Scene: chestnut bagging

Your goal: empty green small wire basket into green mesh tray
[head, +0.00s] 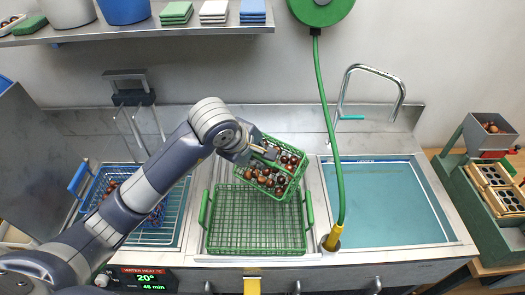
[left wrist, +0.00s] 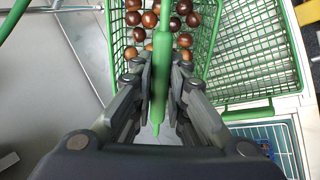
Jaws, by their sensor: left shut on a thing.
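My left gripper (head: 262,152) is shut on the handle of the green small wire basket (head: 289,189). The basket hangs over the back part of the green mesh tray (head: 254,238), turned at an angle to it, and holds many brown chestnuts. In the left wrist view the green handle (left wrist: 161,60) stands between the fingers (left wrist: 160,75), with chestnuts behind it. The green mesh tray's wire wall and handle (left wrist: 250,113) show at the right there. The visible part of the tray is empty. My right gripper is not in view.
A blue-handled wire basket (head: 166,232) with chestnuts stands in the left basin. A green hose (head: 335,130) hangs just right of the tray, and a teal-floored basin (head: 385,205) lies beyond it. A steel shelf (head: 150,27) runs above.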

